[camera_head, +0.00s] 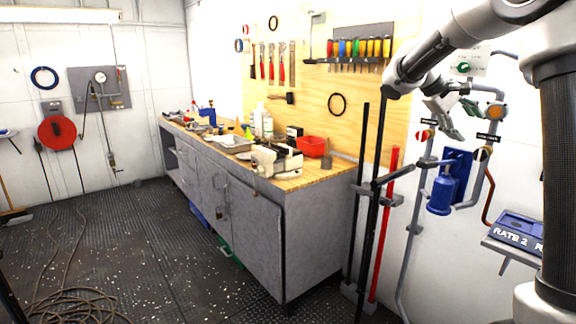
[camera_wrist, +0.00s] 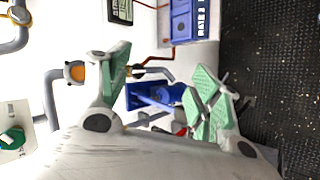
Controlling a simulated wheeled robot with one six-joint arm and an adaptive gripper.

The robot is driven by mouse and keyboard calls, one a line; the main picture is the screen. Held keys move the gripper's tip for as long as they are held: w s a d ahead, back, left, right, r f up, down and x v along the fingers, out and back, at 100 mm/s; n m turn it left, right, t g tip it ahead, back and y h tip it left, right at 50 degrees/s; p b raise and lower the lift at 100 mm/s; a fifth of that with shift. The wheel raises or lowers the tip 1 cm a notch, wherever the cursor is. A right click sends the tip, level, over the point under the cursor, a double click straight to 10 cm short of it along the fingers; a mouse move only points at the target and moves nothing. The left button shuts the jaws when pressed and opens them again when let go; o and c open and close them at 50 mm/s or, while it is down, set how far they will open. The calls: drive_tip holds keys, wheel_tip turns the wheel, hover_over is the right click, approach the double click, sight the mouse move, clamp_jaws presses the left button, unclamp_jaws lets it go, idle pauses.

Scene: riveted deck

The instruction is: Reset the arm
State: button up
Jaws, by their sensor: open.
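My gripper (camera_head: 462,120) is at the upper right of the head view, at the end of my raised white arm. It hangs in the air in front of the white wall and its pipes. In the wrist view my gripper (camera_wrist: 163,88) shows two fingers with green pads, spread wide apart. Nothing is between the pads. Behind the gap the wrist view shows a blue wall fitting (camera_wrist: 155,96), which is apart from the fingers.
A grey workbench (camera_head: 240,220) with a wooden top stands along the wall, holding tools and a red bin (camera_head: 311,147). Black and red upright bars (camera_head: 384,225) stand beside it. A blue box (camera_head: 520,230) is at right. Cable (camera_head: 75,295) lies on the deck at left.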

drive_tip(key=s+a+f+m+t+y, duration=0.1)
drive_tip(key=s+a+y, duration=0.15)
drive_tip(key=s, duration=0.75)
drive_tip(key=s+a+f+y, duration=0.2)
drive_tip(key=s+y, duration=0.1)
drive_tip(key=s, duration=0.8)
drive_tip(key=s+a+f+t+y, duration=0.1)
drive_tip(key=s+a+f+y, duration=0.1)
drive_tip(key=s, duration=0.4)
drive_tip(key=s+a+f+m+t+y, duration=0.1)
drive_tip(key=s+a+f+y, duration=0.1)
drive_tip(key=s+a+f, duration=0.3)
drive_tip(key=shift+s, duration=0.6)
